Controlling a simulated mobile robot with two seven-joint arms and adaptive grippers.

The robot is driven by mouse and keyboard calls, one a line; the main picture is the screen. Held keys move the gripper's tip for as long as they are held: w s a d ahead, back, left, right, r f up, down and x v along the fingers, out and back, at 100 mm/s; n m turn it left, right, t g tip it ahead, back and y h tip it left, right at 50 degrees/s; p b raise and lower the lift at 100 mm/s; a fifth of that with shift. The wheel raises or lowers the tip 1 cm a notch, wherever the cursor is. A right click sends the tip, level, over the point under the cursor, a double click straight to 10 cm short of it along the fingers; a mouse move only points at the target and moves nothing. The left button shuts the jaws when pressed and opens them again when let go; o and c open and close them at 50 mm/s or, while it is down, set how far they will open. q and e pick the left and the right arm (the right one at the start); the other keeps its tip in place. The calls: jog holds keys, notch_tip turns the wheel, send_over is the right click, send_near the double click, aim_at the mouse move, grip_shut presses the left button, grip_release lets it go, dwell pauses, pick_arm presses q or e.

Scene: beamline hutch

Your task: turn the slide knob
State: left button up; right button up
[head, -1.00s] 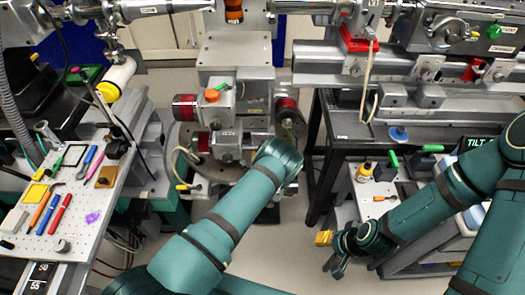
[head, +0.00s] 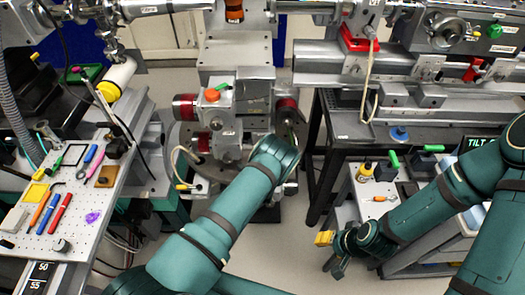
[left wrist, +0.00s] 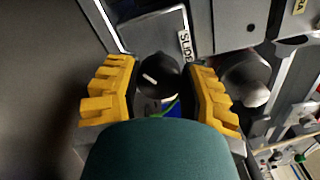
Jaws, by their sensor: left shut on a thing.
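The slide knob (left wrist: 158,76) is dark and round with a short white mark slanting down to the right. It shows in the left wrist view beside a plate with a label that reads like SLIDE (left wrist: 184,45). The yellow fingers of my left gripper (left wrist: 162,92) are on both sides of the knob, shut on it. In the head view my left wrist hides these fingers and the knob, at the right side of the grey stage (head: 250,98). My right gripper (head: 334,254) hangs low beside the right-hand cart, away from the stage; its finger gap is unclear.
An orange-topped knob (head: 211,95) and red-ended cylinders (head: 186,107) are on the stage's left. A perforated tool board (head: 22,215) is at the left. A rail bench (head: 360,70) is close at right, above a small cart (head: 372,190). Bare floor lies between.

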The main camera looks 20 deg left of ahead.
pick_arm(q)
jog(key=o, duration=0.9)
jog(key=shift+w+r, duration=0.1)
jog(key=shift+r, duration=0.05)
jog(key=shift+s+d, duration=0.1)
jog(key=shift+s, duration=0.4)
jog(key=v, duration=1.1)
